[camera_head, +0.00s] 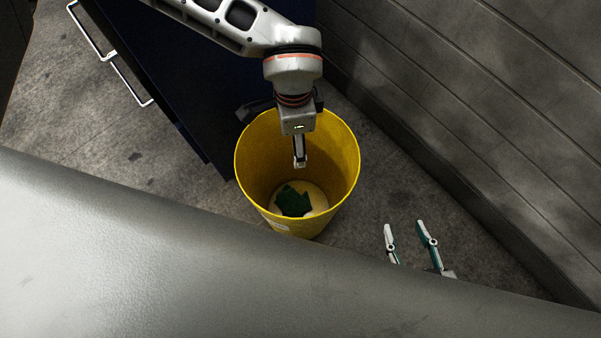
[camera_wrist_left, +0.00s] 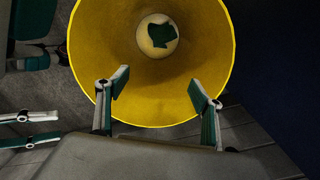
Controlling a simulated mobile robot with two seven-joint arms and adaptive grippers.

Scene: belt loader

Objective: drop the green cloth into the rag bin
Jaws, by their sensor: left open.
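The green cloth (camera_head: 293,201) lies at the bottom of the yellow rag bin (camera_head: 255,160). In the left wrist view the cloth (camera_wrist_left: 160,34) rests on the bin's pale round floor, deep inside the yellow wall (camera_wrist_left: 100,50). My left gripper (camera_head: 300,160) is above the bin's mouth, pointing down. In its wrist view the two fingers (camera_wrist_left: 160,86) are spread apart with nothing between them. My right gripper (camera_head: 405,226) is to the right of the bin, near the grey surface's edge, with its fingers apart and empty.
A dark blue cabinet (camera_head: 180,70) with white handles stands left of and behind the bin. A grey panelled wall (camera_head: 480,110) runs along the right. A large smooth grey surface (camera_head: 150,260) fills the foreground. Bare concrete floor (camera_head: 390,180) shows between bin and wall.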

